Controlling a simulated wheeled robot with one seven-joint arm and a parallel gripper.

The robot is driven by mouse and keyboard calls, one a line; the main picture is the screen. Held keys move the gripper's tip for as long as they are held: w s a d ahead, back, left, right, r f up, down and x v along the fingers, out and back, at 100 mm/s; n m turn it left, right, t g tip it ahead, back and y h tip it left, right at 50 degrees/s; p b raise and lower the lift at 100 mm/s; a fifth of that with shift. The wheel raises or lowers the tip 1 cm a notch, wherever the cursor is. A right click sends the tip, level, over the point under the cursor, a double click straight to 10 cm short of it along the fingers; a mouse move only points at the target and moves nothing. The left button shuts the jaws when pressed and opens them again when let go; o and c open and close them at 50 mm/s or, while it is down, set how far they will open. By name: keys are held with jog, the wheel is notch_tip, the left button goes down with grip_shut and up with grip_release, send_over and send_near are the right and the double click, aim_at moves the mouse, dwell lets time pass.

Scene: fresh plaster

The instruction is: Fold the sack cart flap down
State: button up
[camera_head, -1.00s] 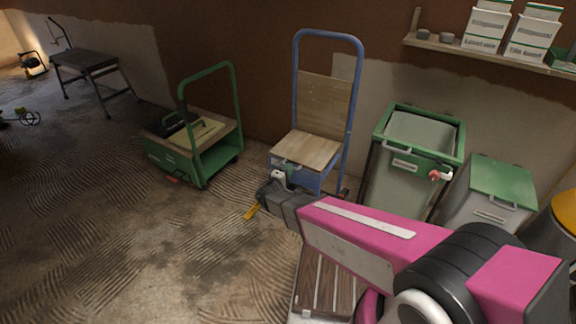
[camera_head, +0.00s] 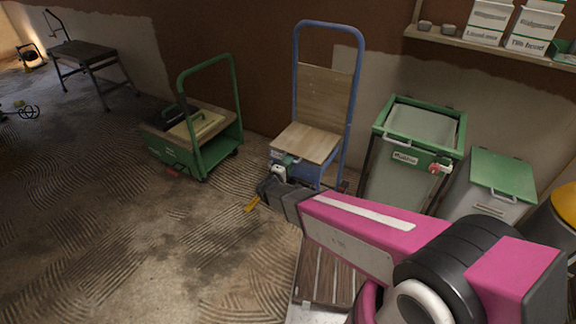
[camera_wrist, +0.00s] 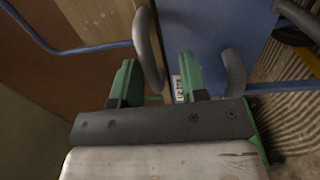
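The sack cart (camera_head: 361,95) has a blue tube frame and stands upright by the wall. It has a wooden back board (camera_head: 323,92). Its wooden flap (camera_head: 307,142) sticks out level from the frame, like a seat. My gripper (camera_head: 289,161) is low at the flap's front left edge, in front of the cart. In the wrist view, its two green fingers (camera_wrist: 158,80) are apart. A curved grey bar (camera_wrist: 150,50) reaches down between them; I cannot tell whether they touch it. A blue panel (camera_wrist: 212,40) of the cart lies beyond, with a small label. The exact contact is hidden in the head view.
A green platform cart (camera_head: 188,160) stands to the left. A green-rimmed bin (camera_head: 376,130) and a green-lidded bin (camera_head: 503,172) stand to the right. A shelf (camera_head: 480,48) with boxes hangs above them. The ridged floor at front left is clear.

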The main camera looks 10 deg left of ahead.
jog(key=shift+s, duration=0.1)
jog(key=v, duration=1)
jog(key=shift+s, duration=0.25)
jog(key=shift+a, duration=0.15)
jog(key=w+d+r+m+g+h, duration=0.15)
jog(key=d+m+g, duration=0.35)
jog(key=d, duration=0.8)
jog(key=w+d+r+m+g+h, duration=0.1)
jog(key=w+d+m+g+h, duration=0.15)
jog(key=d+g, duration=0.75)
jog(key=s+d+r+m+y, duration=0.2)
jog(key=d+y, duration=0.1)
jog(key=d, duration=0.2)
jog(key=s+d+r+m+g+y, duration=0.1)
jog(key=s+d+r+m+y, duration=0.1)
jog(key=d, duration=0.4)
jog(key=s+d+r+m+g+y, duration=0.1)
jog(key=d+r+m+y, duration=0.1)
jog(key=d+y, duration=0.3)
jog(key=shift+s+d+r, duration=0.4)
jog(key=shift+d+r, duration=0.2)
jog(key=shift+r, duration=0.25)
